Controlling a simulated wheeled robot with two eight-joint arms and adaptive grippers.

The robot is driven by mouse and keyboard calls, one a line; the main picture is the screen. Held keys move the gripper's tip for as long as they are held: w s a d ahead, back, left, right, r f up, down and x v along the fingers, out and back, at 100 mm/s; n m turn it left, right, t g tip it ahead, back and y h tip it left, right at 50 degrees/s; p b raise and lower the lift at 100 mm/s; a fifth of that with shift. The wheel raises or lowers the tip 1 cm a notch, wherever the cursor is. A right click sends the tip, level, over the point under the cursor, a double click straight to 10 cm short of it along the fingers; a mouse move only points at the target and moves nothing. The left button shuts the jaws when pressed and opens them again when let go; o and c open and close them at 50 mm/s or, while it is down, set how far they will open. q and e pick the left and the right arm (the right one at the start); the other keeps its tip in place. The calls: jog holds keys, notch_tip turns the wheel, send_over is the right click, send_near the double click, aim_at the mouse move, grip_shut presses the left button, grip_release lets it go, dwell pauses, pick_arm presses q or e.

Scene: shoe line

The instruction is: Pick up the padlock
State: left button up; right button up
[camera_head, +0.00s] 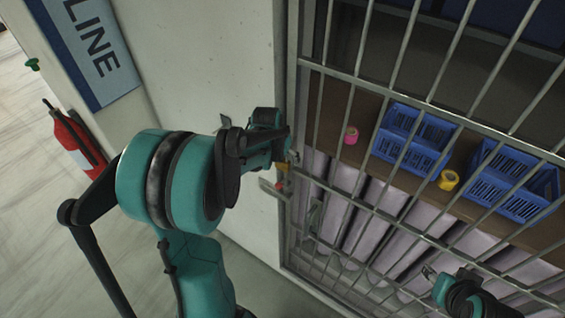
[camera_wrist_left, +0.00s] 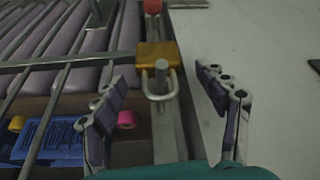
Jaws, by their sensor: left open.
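The padlock (camera_wrist_left: 157,56) has a gold body and a steel shackle, and hangs on the latch at the cage door's edge. In the head view only a small gold part of it (camera_head: 282,168) shows, partly hidden by my left gripper (camera_head: 284,150). In the left wrist view my left gripper (camera_wrist_left: 163,82) is open, with one finger on each side of the padlock's shackle; neither finger visibly touches it. The body lies just beyond the fingertips. My right gripper (camera_head: 431,274) is at the lower right in front of the bars; its jaws are too small to judge.
The barred metal cage door (camera_head: 365,75) stands close to my left gripper. Behind it are blue crates (camera_head: 407,138), a pink tape roll (camera_head: 351,135) and a yellow one (camera_head: 448,180) on a shelf. A pale wall (camera_head: 205,65) is on the left, with a red extinguisher (camera_head: 75,140).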

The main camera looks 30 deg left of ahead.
pick_arm(q)
jog(key=shift+s, duration=0.1)
jog(key=c, duration=1.4)
jog(key=shift+r, duration=0.15)
